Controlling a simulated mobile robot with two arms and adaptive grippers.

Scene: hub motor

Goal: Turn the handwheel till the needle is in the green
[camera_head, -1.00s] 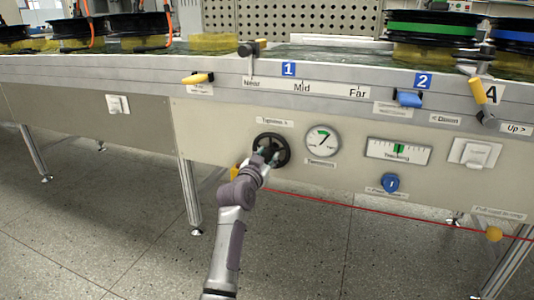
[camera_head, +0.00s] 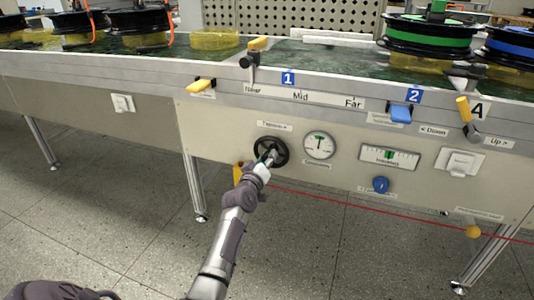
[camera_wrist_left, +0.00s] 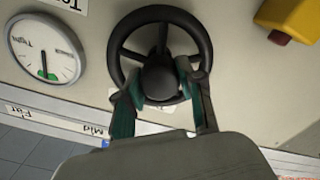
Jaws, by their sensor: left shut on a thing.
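The black handwheel (camera_head: 271,151) sits upright on the beige front panel and also shows in the left wrist view (camera_wrist_left: 122,38). My left gripper (camera_head: 268,160) is shut on its central hub, with a teal-padded finger on each side in the wrist view (camera_wrist_left: 160,90). The round white gauge (camera_head: 319,145) is just right of the wheel. It appears upside down in the wrist view (camera_wrist_left: 45,48). Its needle points nearly straight up in the head view, at or very near the small green band. My right gripper is not in view.
A tracking meter (camera_head: 389,157), a blue knob (camera_head: 381,185) and a white switch (camera_head: 459,161) are further right on the panel. A yellow-handled lever (camera_head: 201,86) sticks out above left. A red cord (camera_head: 350,204) runs below. The floor in front is open.

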